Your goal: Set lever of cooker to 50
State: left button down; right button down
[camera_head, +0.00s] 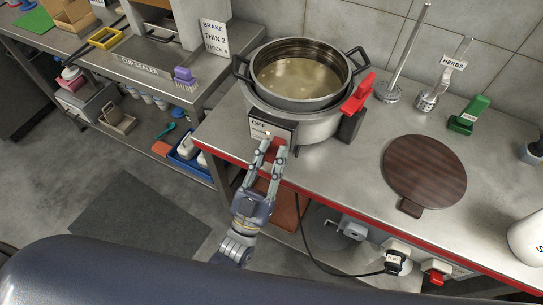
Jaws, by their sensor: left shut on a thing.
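The cooker (312,127) is a round metal soup warmer at the counter's front edge, with a pot of pale soup (298,77) in it. Its dark front panel (285,130) has a label reading OFF at the top; the rest of the scale is too small or hidden. My left gripper (271,150) reaches up from below to this panel. Its fingers are shut on the red lever (271,153), which they partly hide. I cannot read the lever's setting. My right gripper is not in view.
A red handle-like piece (358,94) stands at the pot's right side. A round brown board (425,169), metal utensils (431,96) and a green holder (468,115) are on the counter to the right. A black cable (306,238) hangs below the edge.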

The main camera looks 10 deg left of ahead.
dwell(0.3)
pick_arm(q)
jog(key=c, duration=1.4)
grip_release()
jog(key=shift+o, duration=0.2)
jog(key=v, duration=1.2)
jog(key=shift+r, duration=0.1)
